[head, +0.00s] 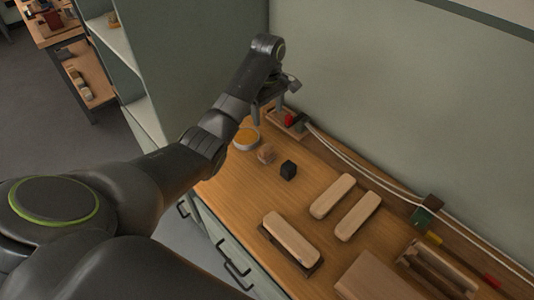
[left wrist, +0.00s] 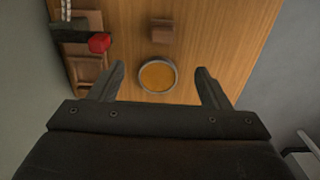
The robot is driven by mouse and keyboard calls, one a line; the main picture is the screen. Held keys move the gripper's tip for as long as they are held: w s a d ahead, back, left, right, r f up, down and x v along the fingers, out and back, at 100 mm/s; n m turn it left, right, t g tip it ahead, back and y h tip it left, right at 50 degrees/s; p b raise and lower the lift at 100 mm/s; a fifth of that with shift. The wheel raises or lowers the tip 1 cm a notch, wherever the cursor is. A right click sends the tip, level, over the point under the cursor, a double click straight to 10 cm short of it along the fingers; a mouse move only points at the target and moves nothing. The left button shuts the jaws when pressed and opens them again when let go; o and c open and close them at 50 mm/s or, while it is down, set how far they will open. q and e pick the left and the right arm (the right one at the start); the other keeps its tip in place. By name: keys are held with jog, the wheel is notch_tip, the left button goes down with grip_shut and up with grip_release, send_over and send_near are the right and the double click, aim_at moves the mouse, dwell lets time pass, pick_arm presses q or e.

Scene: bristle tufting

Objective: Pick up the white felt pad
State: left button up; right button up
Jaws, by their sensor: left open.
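I cannot make out a white felt pad in either view. My left gripper (head: 268,112) is open and empty above the back left end of the wooden bench, near the wall. In the left wrist view its two fingers (left wrist: 160,76) point down at the bench, with a round dish (left wrist: 144,76) of amber content showing between them. The dish also shows in the head view (head: 236,143), just below and left of the gripper. My right gripper is not in view.
A wooden holder with a red knob (head: 289,119) is by the wall. Several pale wooden bars (head: 332,196) lie farther right on the bench (head: 240,195). A green-grey cabinet (head: 160,60) rises at left.

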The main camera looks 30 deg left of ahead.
pick_arm(q)
jog(key=b, duration=0.7)
send_over(267, 147)
jog(key=f, duration=0.7)
jog(key=shift+w+f, duration=0.25)
notch_tip(267, 147, down, 4)
jog(key=shift+r, duration=0.2)
jog(key=shift+s+f+p, duration=0.15)
jog(key=shift+f+p, duration=0.1)
jog(key=shift+f, duration=1.3)
jog(key=shift+s+f+p, duration=0.1)
jog(key=shift+f+p, duration=0.1)
jog(key=shift+f, duration=1.3)
jog(key=c, duration=1.1)
notch_tip(267, 147, up, 10)
jog(key=shift+r, duration=0.1)
